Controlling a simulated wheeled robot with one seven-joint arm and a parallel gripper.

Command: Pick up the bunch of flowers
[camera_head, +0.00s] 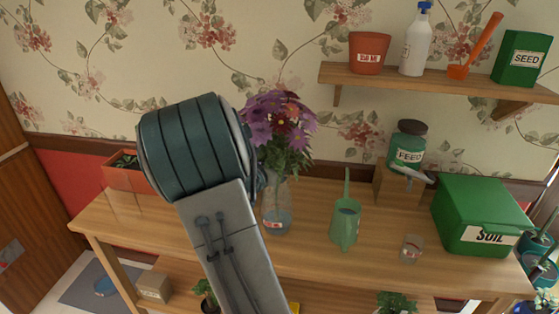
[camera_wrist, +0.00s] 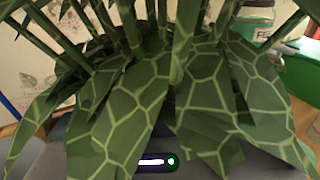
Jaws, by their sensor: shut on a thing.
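A clear glass vase (camera_head: 277,206) with a small label stands upright on the table directly below the bunch. I cannot tell whether the stems are still inside it. My gripper (camera_wrist: 160,160) shows as grey parts at the bottom of the wrist view, shut on the bunch. Its fingertips are hidden by leaves, and my arm hides it in the head view.
A planter (camera_head: 128,178) stands left.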

